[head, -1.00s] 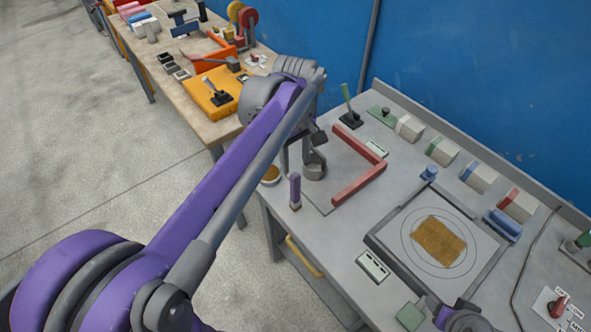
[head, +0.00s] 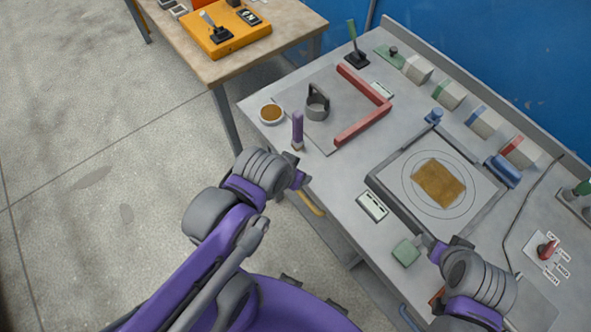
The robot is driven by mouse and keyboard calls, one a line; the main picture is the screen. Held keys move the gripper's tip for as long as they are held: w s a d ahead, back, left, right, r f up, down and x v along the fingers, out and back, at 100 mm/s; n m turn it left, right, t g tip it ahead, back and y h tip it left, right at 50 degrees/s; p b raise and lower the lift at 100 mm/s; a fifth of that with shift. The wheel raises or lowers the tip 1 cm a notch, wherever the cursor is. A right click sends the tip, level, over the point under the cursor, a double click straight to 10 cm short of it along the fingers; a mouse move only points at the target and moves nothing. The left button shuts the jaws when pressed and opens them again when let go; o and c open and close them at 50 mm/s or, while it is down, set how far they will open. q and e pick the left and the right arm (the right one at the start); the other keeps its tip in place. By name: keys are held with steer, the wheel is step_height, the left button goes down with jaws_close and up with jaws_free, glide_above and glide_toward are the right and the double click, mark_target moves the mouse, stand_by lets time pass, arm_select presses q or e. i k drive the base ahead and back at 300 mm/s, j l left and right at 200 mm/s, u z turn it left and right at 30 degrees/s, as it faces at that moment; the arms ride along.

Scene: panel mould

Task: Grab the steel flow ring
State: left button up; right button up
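The steel flow ring (head: 317,106) is a short dark grey ring with an upright tab. It stands on a thin grey plate (head: 341,104) at the left end of the workbench, inside the red angled fence (head: 376,112). My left gripper (head: 301,178) is at the bench's front edge, below and apart from the ring. Its fingers are small and partly hidden by the wrist, so I cannot tell whether they are open. My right gripper (head: 427,242) is low at the bench's front, beside a green block (head: 405,252); its finger gap is not clear.
A purple-handled brush (head: 297,131) stands upright close to my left gripper. A bowl of brown grains (head: 271,113) sits left of the ring. A framed panel (head: 471,181) with a brown patch lies right. Coloured blocks line the back. A wooden table (head: 287,22) stands behind left.

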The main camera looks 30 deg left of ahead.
mark_target(318, 105)
steer(key=j+u, duration=0.15)
steer(key=u, duration=0.25)
steer(key=k+j+u, duration=0.1)
steer(key=u, duration=0.25)
steer(key=j+u, duration=0.2)
steer(key=u, duration=0.2)
steer(key=j+u, duration=0.15)
steer(key=u, duration=0.2)
